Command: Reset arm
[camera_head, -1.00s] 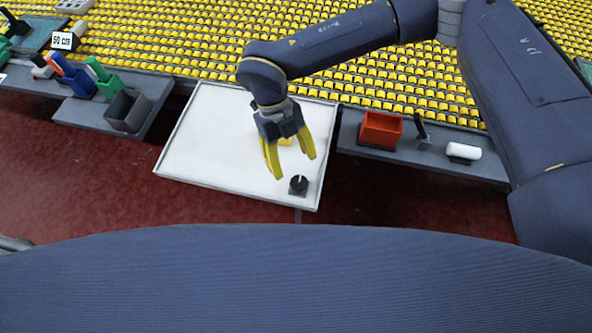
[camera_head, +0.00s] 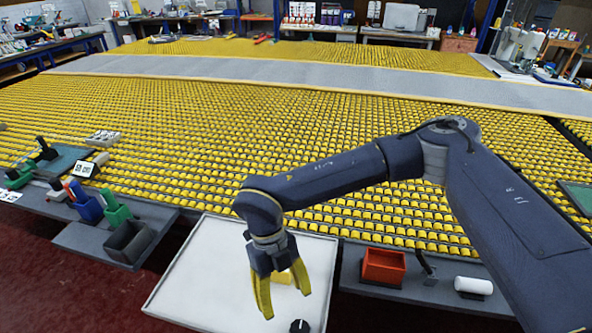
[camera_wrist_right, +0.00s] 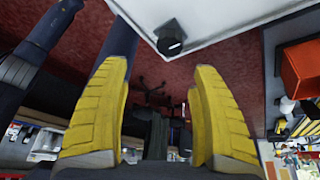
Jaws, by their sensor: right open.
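My right gripper (camera_head: 282,292) has yellow fingers that stand apart with nothing between them. It hangs over the white tray-like panel (camera_head: 195,272) at the bottom middle of the head view. In the right wrist view, the open fingers (camera_wrist_right: 160,115) point toward the panel's edge, with red floor behind. My left gripper is not in view.
An orange bin (camera_head: 383,266) and a white roll (camera_head: 473,286) sit on the right shelf. A grey bin (camera_head: 129,242), a green holder (camera_head: 116,212) and a blue holder (camera_head: 88,208) are at left. A wide bed of yellow rollers (camera_head: 200,130) stretches behind.

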